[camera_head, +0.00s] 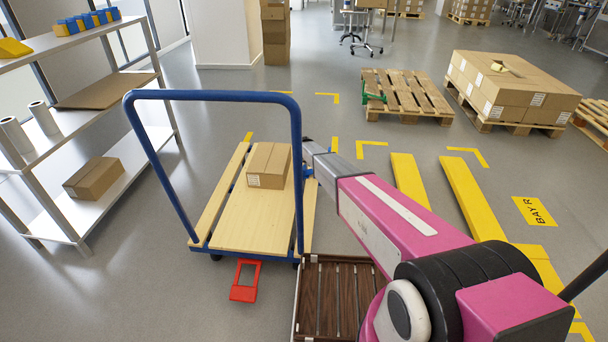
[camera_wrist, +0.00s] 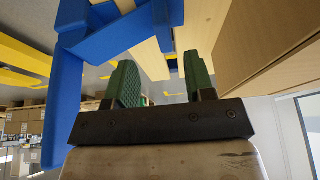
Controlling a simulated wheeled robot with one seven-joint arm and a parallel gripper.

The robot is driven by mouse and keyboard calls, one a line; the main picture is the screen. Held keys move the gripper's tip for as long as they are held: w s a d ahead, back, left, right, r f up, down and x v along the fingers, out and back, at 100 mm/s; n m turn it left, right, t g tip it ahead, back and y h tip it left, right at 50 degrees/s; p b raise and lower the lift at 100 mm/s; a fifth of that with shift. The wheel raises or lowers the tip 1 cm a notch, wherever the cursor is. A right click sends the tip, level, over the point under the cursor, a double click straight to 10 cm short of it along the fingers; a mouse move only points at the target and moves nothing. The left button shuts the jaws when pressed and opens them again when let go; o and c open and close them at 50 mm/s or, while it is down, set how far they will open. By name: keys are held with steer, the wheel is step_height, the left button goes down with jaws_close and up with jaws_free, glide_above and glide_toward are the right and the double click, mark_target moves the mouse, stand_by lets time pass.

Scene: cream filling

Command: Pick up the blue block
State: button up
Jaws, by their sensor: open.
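No separate blue block shows clearly in either view. My gripper (camera_wrist: 158,62) is open, with two green pads apart and no object clearly held between them. In the wrist view, blue bars (camera_wrist: 85,45) and pale wood lie beyond and left of the fingers; they look like parts of the trolley. In the head view, my arm reaches to the right side of the blue-framed trolley (camera_head: 235,225), beside its right upright. The gripper is mostly hidden there. Small blue and yellow pieces (camera_head: 85,22) sit on the top shelf at far left.
A cardboard box (camera_head: 269,165) stands on the trolley's wooden deck, close to my arm. A dark slatted crate (camera_head: 330,262) lies below my arm. A white shelf rack (camera_head: 95,212) stands left. Pallets (camera_head: 400,92) and stacked cartons (camera_head: 512,90) stand beyond. Grey floor is open between.

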mark_target(304, 168)
steer(key=shift+a+x, duration=0.15)
steer(key=shift+x, duration=1.65)
steer(key=shift+a+x, duration=0.1)
steer(key=shift+x, duration=1.65)
steer(key=shift+w, duration=0.1)
jaws_close()
